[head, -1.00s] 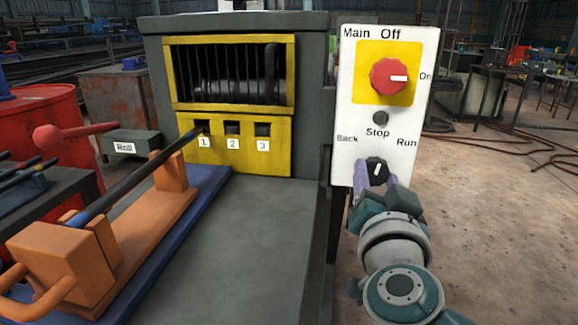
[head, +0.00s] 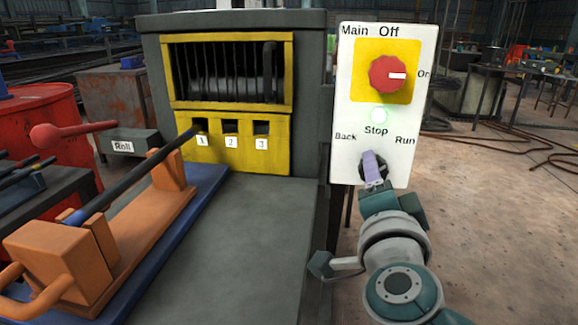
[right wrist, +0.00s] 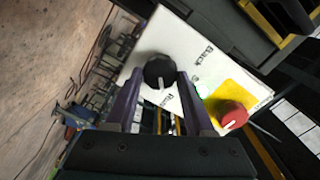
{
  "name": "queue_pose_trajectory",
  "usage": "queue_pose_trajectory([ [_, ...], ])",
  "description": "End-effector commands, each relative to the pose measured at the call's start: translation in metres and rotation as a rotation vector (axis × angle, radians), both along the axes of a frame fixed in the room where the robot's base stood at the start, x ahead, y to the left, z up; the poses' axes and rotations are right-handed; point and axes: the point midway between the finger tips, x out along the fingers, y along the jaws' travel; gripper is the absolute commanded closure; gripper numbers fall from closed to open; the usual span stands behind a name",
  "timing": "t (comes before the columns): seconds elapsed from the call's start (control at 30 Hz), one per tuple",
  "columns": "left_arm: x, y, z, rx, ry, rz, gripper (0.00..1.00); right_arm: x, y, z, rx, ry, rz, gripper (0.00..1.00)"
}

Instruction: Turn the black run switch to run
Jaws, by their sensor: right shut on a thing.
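The black run switch (head: 366,166) is a round knob low on the white panel, mostly hidden by my gripper in the head view. In the right wrist view, the knob (right wrist: 159,70) shows a white mark pointing toward the "Run" label. My right gripper (head: 373,160) is turned on its axis, with its purple fingers on the two sides of the knob, shut on it. The fingers (right wrist: 160,82) also show in the right wrist view. A round lamp (head: 379,115) above "Stop" glows pale green. My left gripper is out of view.
The red main switch (head: 388,75) on its yellow plate has its white mark toward "On". Left of the panel stands a grey machine with a yellow barred window (head: 232,72).

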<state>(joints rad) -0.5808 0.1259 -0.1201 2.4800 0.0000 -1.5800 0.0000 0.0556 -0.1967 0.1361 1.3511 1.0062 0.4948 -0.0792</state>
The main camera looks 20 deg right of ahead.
Motion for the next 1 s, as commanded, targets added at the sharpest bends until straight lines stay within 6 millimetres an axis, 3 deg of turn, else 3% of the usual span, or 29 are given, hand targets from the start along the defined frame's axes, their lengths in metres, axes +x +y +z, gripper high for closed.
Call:
queue_pose_trajectory([
  [0.53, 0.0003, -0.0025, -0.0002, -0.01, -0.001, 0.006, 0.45, -0.0003, 0.0, -0.0014, 0.025, -0.011, 0.0, 1.0],
  [0.57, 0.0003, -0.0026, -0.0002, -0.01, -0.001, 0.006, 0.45, -0.0003, 0.0, -0.0014, 0.025, -0.011, 0.0, 0.43],
  [0.8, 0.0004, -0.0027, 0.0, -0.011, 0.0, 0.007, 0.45, -0.0003, -0.0001, -0.0008, 0.022, -0.011, 0.0, 0.17],
  [1.0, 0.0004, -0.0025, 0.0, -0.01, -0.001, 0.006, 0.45, -0.0002, -0.0001, -0.0005, 0.021, -0.012, 0.0, 0.17],
])
